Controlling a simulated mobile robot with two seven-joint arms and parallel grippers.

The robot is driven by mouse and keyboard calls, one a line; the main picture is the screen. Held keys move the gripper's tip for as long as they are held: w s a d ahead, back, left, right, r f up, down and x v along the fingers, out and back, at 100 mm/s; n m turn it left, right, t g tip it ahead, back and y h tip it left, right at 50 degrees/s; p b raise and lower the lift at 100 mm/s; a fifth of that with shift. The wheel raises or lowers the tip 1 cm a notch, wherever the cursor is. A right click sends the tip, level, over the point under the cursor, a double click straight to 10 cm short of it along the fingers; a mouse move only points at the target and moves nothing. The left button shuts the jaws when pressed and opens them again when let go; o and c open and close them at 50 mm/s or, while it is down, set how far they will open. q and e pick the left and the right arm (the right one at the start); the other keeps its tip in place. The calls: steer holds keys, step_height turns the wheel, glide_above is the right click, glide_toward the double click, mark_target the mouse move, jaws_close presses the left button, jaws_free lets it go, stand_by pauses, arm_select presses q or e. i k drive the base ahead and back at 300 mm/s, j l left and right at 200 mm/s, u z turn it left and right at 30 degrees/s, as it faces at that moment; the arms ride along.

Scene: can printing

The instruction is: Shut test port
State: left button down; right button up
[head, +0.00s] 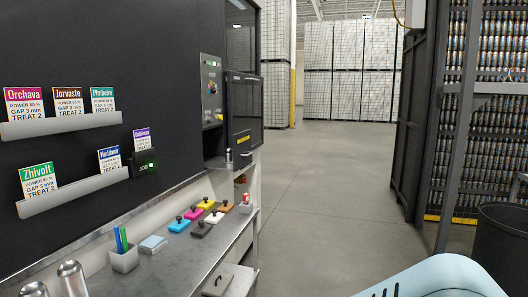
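No part is plainly labelled as the test port. A dark door-like panel (246,118) with a small yellow label stands at the end of the black machine, right of the grey control panel (211,92). A small silver can-like piece (229,160) stands upright on a dark ledge below the control panel, beside a dark recess. I cannot tell whether this is the port or whether its cover is open or shut. Neither of my grippers is in view.
The metal workbench (160,272) below the machine holds coloured blocks with black knobs, a pen cup (124,258) and two domed metal cylinders. Treatment cards stand on two rails. A pale blue rounded object (440,275) fills the bottom right. The aisle floor (320,190) is clear.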

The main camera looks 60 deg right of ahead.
mark_target(235, 158)
steer(key=z, duration=1.85)
steer(key=i+l+u, duration=0.25)
steer(key=i+l, duration=0.2)
steer(key=i, duration=0.25)
steer(key=i+l+u, duration=0.2)
steer(key=i+l, duration=0.4)
steer(key=i+l+u, duration=0.25)
steer(key=i+l, duration=0.45)
steer(key=i+l+u, duration=0.2)
steer(key=i+l, duration=0.4)
steer(key=l, duration=0.2)
